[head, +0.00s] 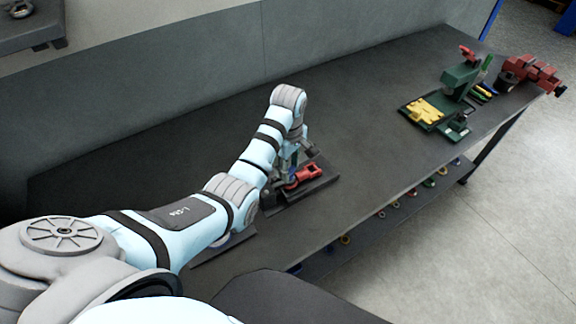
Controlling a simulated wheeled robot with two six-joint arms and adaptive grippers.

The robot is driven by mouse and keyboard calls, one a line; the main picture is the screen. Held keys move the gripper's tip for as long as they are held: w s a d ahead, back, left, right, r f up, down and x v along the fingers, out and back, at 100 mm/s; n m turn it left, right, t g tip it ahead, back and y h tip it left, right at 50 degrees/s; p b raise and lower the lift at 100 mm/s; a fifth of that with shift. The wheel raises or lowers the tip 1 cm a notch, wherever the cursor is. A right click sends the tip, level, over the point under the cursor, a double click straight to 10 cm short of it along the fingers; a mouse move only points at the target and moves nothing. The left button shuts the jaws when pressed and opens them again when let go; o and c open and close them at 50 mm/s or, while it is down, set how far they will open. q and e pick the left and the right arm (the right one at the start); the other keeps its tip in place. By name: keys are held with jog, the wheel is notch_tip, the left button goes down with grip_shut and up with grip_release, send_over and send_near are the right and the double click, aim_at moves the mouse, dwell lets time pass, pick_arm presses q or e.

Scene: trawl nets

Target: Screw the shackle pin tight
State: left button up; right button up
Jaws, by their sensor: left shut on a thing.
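My left arm reaches in from the left over the dark workbench (370,110). Its wrist bends down, and the left gripper (284,180) is low over a dark base plate (318,184) on the bench. A red shackle (307,173) lies on that plate, just right of the fingers. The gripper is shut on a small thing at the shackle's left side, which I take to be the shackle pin. The pin is mostly hidden by the fingers and too small to make out, so I cannot tell how far it is in. My right gripper is not in view.
A green device with a yellow part (427,110) stands at the bench's right end, beside a red vise (530,74). Small coloured rings (429,183) lie on a lower shelf. A grey wall backs the bench. The bench between shackle and green device is clear.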

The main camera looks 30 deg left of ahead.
pick_arm(q)
jog(key=m, duration=0.4)
jog(key=shift+w+m, duration=0.1)
jog(key=shift+m, duration=0.2)
jog(key=m, duration=0.5)
jog(key=shift+d, duration=0.1)
jog(key=m, duration=0.5)
jog(key=shift+w, duration=0.1)
jog(key=m, duration=0.5)
jog(key=shift+d, duration=0.1)
jog(key=m, duration=0.5)
jog(key=shift+d+r+m, duration=0.1)
jog(key=shift+m, duration=0.3)
jog(key=m, duration=0.4)
jog(key=shift+m, duration=0.3)
jog(key=m, duration=0.9)
jog(key=shift+r, duration=0.1)
jog(key=shift+m, duration=0.3)
